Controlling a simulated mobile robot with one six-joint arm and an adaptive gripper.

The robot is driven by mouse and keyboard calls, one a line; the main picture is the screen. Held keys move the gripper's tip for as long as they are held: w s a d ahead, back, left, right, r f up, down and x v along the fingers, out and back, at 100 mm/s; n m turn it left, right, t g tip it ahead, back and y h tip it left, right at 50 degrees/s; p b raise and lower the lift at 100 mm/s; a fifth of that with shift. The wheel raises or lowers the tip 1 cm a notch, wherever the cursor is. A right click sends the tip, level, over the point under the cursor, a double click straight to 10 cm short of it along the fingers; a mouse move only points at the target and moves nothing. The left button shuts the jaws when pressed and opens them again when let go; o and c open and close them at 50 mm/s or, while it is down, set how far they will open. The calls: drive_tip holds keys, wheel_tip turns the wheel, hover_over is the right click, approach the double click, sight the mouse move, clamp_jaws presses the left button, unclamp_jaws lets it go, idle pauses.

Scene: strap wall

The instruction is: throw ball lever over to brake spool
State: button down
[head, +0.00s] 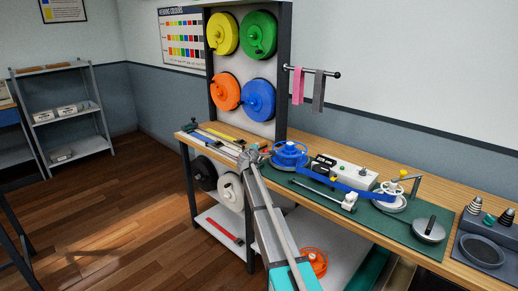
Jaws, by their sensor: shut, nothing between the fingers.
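A blue spool (290,151) lies flat at the left end of the green mat, with a blue strap running right from it. A small yellow ball (403,173) shows above the white handwheel (389,195), near a grey bracket; I cannot tell for sure whether it is the ball lever's knob. My gripper (250,157) is shut and empty, at the left of the blue spool near the bench's left part. It looks apart from the spool, but the gap is hard to judge. The arm hides part of the bench's front edge.
A grey-white box (349,174) stands behind the blue strap (345,186). A round grey plate (428,230) and a dark tray (483,250) lie at the right. Long tools (215,137) lie at the bench's left end. Coloured reels (257,100) hang behind. Floor at the left is clear.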

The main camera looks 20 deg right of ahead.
drive_tip(key=s+a+f+b, duration=0.2)
drive_tip(key=s+a+b, duration=0.1)
drive_tip(key=s+a, duration=0.3)
drive_tip(key=shift+s+a+f, duration=0.2)
drive_tip(key=shift+s+f, duration=0.05)
drive_tip(key=shift+s, duration=0.2)
idle(0.4)
